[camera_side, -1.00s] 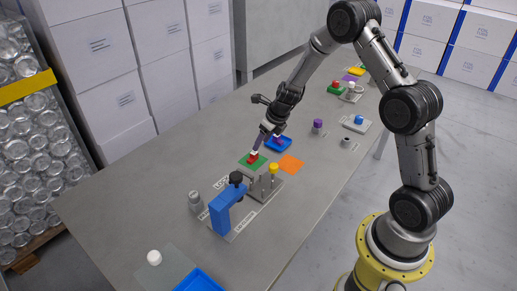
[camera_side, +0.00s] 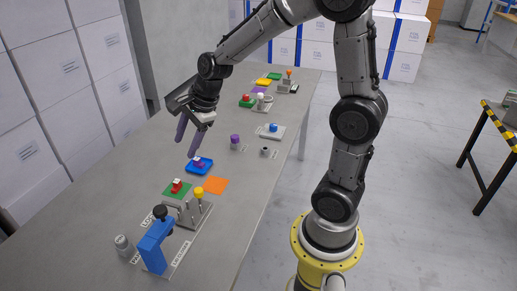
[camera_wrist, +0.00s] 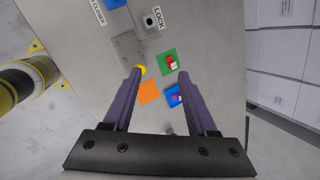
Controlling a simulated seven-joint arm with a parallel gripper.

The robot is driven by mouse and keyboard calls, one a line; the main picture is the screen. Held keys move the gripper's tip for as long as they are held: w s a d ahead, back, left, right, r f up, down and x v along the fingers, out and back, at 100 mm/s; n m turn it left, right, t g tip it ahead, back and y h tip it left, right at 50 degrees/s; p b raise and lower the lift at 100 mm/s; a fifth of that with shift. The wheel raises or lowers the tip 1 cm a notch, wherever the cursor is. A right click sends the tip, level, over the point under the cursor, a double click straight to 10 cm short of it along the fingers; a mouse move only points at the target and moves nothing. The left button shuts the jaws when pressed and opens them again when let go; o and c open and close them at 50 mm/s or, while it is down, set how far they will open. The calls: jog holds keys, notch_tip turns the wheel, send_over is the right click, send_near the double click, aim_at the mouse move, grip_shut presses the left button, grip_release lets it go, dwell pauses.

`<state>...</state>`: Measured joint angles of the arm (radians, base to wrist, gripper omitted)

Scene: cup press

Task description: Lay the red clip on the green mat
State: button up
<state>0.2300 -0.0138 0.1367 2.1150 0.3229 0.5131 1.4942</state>
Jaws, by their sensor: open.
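The red clip (camera_side: 177,186) rests on the green mat (camera_side: 185,192), with a small white part at its top. The wrist view also shows the red clip (camera_wrist: 171,61) inside the edges of the green mat (camera_wrist: 162,54). My gripper (camera_side: 188,147) is open and empty, raised above the table and clear of the clip. Its two purple fingers stand well apart in the wrist view (camera_wrist: 160,73).
An orange mat (camera_side: 216,186) and a blue tray (camera_side: 207,168) holding a white and purple piece lie close to the green mat. A grey fixture with a yellow knob (camera_side: 198,191) and a blue clamp (camera_side: 155,245) stand nearer the camera. More small items lie farther back.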

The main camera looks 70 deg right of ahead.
jog(key=s+a+r+n, duration=0.2)
jog(key=s+r+n, duration=0.1)
jog(key=s+n, duration=0.8)
jog(key=s+a+r+n, duration=0.3)
jog(key=s+n, duration=0.7)
jog(key=n, duration=0.1)
jog(key=shift+s+a+r+n+t+h, duration=0.15)
jog(key=shift+s+a+n+t+h, duration=0.05)
jog(key=shift+s+n+t+h, duration=0.15)
